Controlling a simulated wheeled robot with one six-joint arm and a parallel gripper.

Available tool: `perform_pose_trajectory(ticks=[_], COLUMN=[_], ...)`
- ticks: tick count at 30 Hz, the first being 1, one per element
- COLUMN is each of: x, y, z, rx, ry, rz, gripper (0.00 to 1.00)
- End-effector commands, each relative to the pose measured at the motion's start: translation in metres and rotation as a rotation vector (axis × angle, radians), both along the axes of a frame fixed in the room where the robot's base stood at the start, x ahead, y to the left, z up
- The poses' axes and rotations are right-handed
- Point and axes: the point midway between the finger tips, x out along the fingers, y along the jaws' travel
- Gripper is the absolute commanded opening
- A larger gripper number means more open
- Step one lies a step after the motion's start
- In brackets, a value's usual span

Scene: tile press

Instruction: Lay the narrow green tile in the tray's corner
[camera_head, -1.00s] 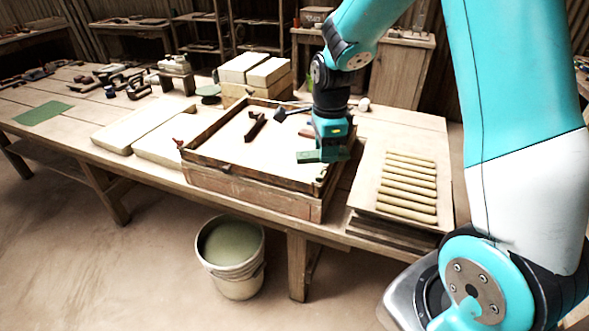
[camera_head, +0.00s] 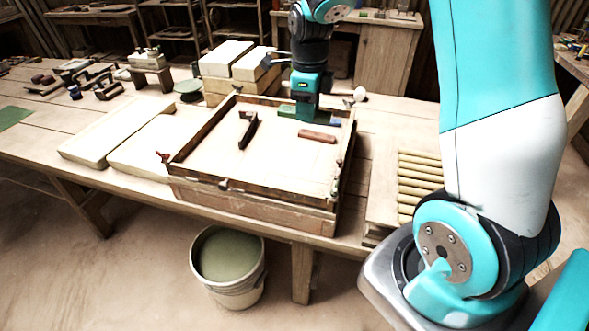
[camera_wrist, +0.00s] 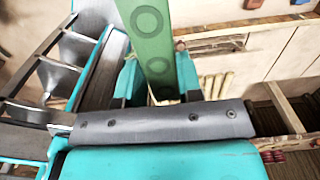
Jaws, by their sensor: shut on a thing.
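The narrow green tile (camera_head: 292,112), marked with circles, is held in my gripper (camera_head: 303,108) at the far right part of the tray. The tray (camera_head: 262,190) is a shallow wooden-framed box with a pale floor. The tile lies low along the back rim near the far right corner; I cannot tell whether it touches the floor. In the wrist view the green tile (camera_wrist: 156,40) stretches up between the two teal fingers of my gripper (camera_wrist: 158,82), which are shut on it.
Inside the tray lie a dark handled tool (camera_head: 248,130) and a reddish-brown bar (camera_head: 318,136). Pale blocks (camera_head: 228,58) are stacked behind. Pale slabs (camera_head: 115,140) lie to the left. A board with several rolled strips (camera_head: 420,175) is at the right. A bucket (camera_head: 228,265) stands on the floor.

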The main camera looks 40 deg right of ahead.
Motion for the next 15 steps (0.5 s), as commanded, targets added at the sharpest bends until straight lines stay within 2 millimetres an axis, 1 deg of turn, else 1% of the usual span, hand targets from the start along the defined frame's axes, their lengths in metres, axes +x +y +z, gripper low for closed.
perform_pose_trajectory(ticks=[5,12,15], x=[-0.002,-0.002,-0.002], y=[0.0,0.0,0.0], z=[-0.043,-0.11,-0.133], rx=[0.002,0.002,0.001], ry=[0.01,0.009,0.007], rz=[0.001,0.001,0.001], gripper=[0.03,0.03,0.03])
